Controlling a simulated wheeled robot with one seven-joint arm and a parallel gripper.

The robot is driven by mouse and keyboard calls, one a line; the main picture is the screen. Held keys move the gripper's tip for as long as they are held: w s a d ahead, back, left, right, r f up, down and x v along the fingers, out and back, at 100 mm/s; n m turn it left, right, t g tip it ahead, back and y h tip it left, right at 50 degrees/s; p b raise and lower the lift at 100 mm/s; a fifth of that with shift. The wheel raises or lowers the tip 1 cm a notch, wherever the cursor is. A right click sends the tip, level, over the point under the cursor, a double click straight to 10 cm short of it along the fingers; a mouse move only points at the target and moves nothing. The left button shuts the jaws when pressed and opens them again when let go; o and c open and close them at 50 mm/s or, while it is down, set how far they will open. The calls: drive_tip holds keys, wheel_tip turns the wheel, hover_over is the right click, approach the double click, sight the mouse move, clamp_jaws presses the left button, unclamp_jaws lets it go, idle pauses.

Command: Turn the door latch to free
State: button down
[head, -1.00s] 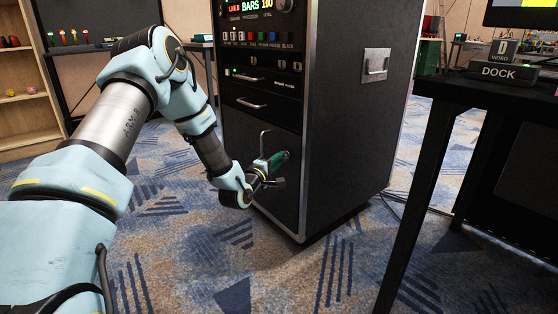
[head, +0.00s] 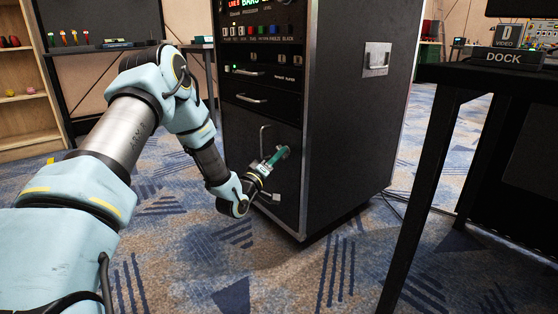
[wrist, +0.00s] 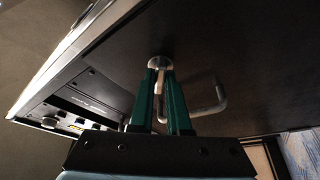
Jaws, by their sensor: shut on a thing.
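The door latch (wrist: 160,63) has a round metal base on the dark lower door (head: 262,205) of the black rack. In the wrist view its short lever lies between the green fingers of my gripper (wrist: 160,95), which is shut on it. In the head view my gripper (head: 277,160) reaches up and right to the door, and its fingers mostly hide the latch. A bent metal pull handle (wrist: 220,100) stands beside the latch, apart from the fingers in the wrist view. The door looks shut in its frame.
Drawers with handles (head: 250,99) sit above the door. A black table (head: 440,90) with a DOCK sign (head: 502,57) stands at the right. Wooden shelves (head: 25,120) stand at the left. Patterned carpet (head: 270,270) in front of the rack is clear.

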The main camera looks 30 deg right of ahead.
drive_tip(key=shift+w+f+m+g+h+b, duration=0.1)
drive_tip(key=shift+m+g+h+b, duration=0.7)
drive_tip(key=shift+m, duration=1.55)
drive_tip(key=shift+w+m+g+h+b, duration=0.1)
drive_tip(key=shift+m+g+h+b, duration=0.3)
drive_tip(key=shift+m+g, duration=1.4)
drive_tip(key=shift+w+f+m+g+h+b, duration=0.1)
drive_tip(key=shift+m+g+h+b, duration=0.4)
drive_tip(key=shift+m, duration=2.45)
drive_tip(key=c, duration=0.9)
unclamp_jaws()
drive_tip(key=shift+r, duration=0.1)
drive_tip(key=p+v, duration=0.1)
drive_tip(key=v, duration=0.2)
drive_tip(key=p+v, duration=0.1)
drive_tip(key=v, duration=0.3)
drive_tip(key=p+v, duration=0.1)
drive_tip(key=v, duration=0.3)
drive_tip(key=shift+s+d+f, duration=0.1)
drive_tip(key=shift+d+f, duration=0.05)
drive_tip(key=shift+f, duration=0.1)
